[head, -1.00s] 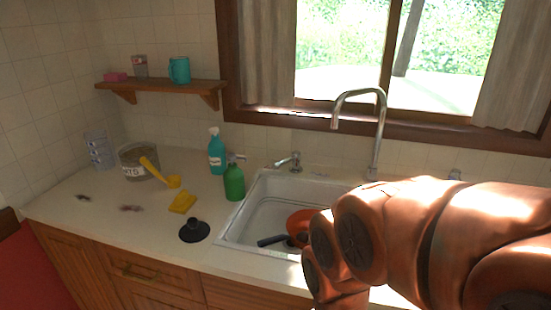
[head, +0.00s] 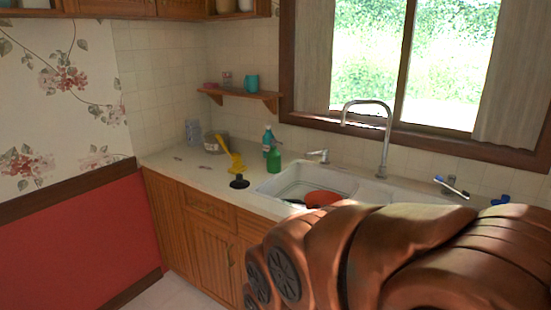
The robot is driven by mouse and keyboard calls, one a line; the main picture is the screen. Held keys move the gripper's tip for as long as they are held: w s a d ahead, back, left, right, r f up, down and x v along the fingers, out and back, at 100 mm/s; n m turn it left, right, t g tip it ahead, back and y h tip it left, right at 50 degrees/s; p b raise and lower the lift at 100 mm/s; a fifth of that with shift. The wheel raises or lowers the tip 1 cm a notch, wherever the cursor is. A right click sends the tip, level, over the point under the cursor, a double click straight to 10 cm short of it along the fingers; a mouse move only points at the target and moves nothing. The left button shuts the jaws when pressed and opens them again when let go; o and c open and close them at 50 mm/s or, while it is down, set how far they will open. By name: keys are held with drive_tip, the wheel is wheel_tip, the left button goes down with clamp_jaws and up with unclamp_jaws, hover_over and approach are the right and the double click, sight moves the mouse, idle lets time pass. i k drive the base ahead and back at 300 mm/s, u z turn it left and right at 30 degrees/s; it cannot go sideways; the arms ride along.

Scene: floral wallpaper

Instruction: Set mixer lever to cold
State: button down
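A chrome tap fitting with a short lever (head: 318,155) stands on the back rim of the sink, left of the tall curved spout (head: 385,140). A second small chrome fitting with a blue-and-white item (head: 452,187) at it is right of the spout. I cannot tell which one is the mixer lever, nor which side is cold. My copper-coloured arm fills the lower right and hides part of the sink and counter. My gripper does not show.
The white sink (head: 268,187) holds an orange pan (head: 322,198). Floor (head: 172,294) shows at the lower left.

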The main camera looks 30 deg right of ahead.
sight(325, 150)
drive_tip(key=u, duration=0.4)
drive_tip(key=i, duration=1.55)
drive_tip(key=z, duration=0.75)
drive_tip(key=i, duration=0.85)
drive_tip(key=z, duration=1.4)
drive_tip(key=i, duration=0.25)
drive_tip(key=z, duration=0.05)
